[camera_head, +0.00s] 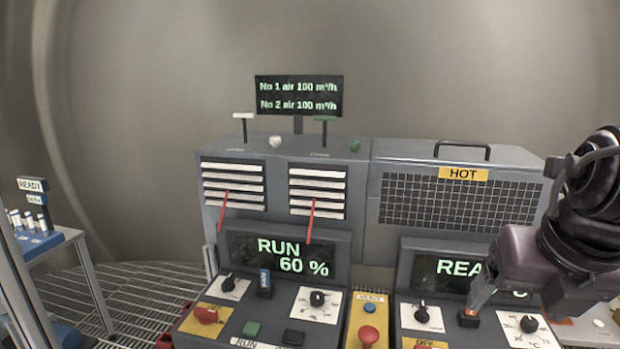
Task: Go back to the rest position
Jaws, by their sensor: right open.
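My right gripper (482,296) reaches in from the right side of the head view, at the end of my dark arm. It is open, and its fingertips are over the right control panel, close to a small black switch (467,319). I cannot tell whether they touch it. The gripper and arm cover part of the right display (450,270), which shows letters starting "REA". My left gripper is not in view.
The left panel's display (280,258) reads RUN 60 %. A red mushroom button (369,336) stands between the panels. A mesh-fronted box marked HOT (463,174) rises behind the right panel. A blue-topped bench (45,242) stands at far left, with open grated floor (140,290) beside it.

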